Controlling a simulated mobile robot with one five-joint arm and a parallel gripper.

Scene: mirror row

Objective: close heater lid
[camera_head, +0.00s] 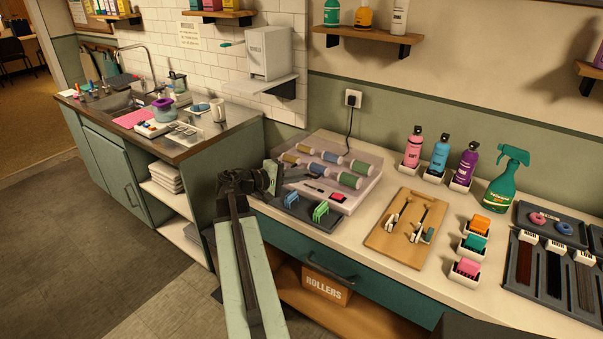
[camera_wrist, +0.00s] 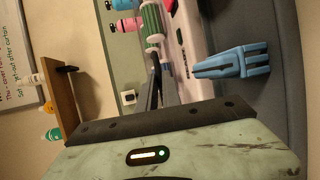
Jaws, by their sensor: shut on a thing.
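The heater (camera_head: 375,185) is a pale mauve case on the counter, holding several coloured rollers in two rows. Its front panel also shows in the wrist view (camera_wrist: 196,45). I cannot make out its lid as a separate part in either view. My gripper (camera_head: 306,174) is at the heater's left end, beside the rollers. In the wrist view its dark, narrow fingers (camera_wrist: 156,82) are close together, just below a green roller (camera_wrist: 152,20). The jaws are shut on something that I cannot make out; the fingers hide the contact.
A cord runs to a wall socket (camera_head: 353,98).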

